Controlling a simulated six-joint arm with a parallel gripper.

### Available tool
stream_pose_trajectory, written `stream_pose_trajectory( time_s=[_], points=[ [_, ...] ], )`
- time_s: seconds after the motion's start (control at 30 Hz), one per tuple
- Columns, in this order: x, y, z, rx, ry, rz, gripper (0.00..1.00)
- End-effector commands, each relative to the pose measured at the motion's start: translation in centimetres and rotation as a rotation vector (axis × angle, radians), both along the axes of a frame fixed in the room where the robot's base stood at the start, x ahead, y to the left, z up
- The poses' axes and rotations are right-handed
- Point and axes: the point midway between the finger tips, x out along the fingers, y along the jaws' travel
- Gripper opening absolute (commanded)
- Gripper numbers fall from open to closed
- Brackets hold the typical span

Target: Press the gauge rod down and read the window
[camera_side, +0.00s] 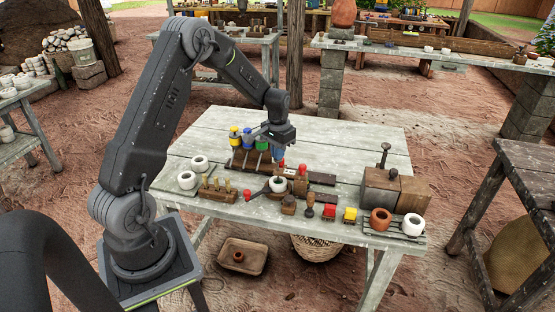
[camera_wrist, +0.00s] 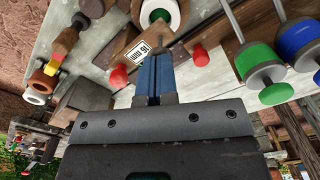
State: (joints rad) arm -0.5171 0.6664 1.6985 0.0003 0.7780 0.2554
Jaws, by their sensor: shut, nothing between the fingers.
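My gripper (camera_side: 279,156) is shut and empty, its blue fingers pointing down over the middle of the table. In the wrist view my gripper (camera_wrist: 155,62) is in front of a brown wooden block with a white window (camera_wrist: 138,50). The window carries dark characters ending in "mm"; the digits are tilted and I cannot read them surely. The block also shows in the side view (camera_side: 290,172). A red knob (camera_wrist: 118,77) and another red knob (camera_wrist: 200,54) show either side of the fingers. I cannot tell which is the gauge rod, or whether the fingers touch anything.
The table's back right (camera_side: 350,140) is clear.

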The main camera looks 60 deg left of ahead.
Motion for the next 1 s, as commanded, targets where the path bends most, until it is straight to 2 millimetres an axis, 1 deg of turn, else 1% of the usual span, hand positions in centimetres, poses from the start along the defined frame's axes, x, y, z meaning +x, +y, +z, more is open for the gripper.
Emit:
stream_pose_trajectory(
  time_s=[0.7,0.9,1.0],
  points=[
    [0.1,0.0,4.9,0.002,-0.003,0.0,0.0],
    [0.1,0.0,6.0,0.001,-0.002,0.0,0.0],
    [0.0,0.0,6.2,0.001,-0.002,0.0,0.0]
  ],
)
